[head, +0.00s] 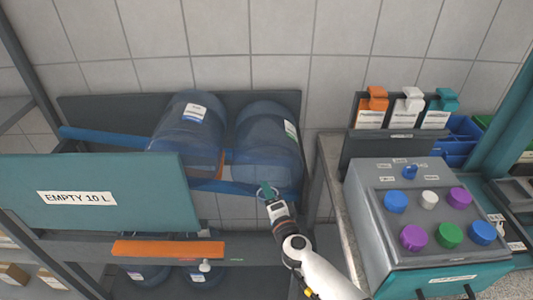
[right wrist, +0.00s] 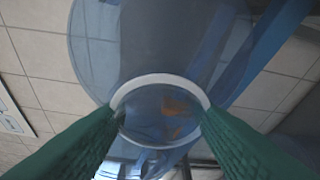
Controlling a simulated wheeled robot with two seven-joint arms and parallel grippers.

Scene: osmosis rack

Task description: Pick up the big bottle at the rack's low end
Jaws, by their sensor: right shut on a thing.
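Two big translucent blue bottles lie on the rack's blue rails. The right one is the big bottle (head: 268,150) at the end where the rail sits lower in the picture; the other bottle (head: 188,128) lies to its left. My right gripper (head: 267,190) is at the big bottle's neck end. In the right wrist view its green fingers (right wrist: 160,125) stand on both sides of the white neck ring (right wrist: 160,80), shut on the neck. The big bottle's body (right wrist: 145,45) fills the view behind the ring. My left gripper is not in view.
A teal panel labelled "EMPTY 10 L" (head: 150,200) covers the rack's left front. More bottles (head: 145,273) sit on a lower level below an orange strip (head: 168,249). To the right stands a grey control box (head: 375,205) with coloured knobs on a counter.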

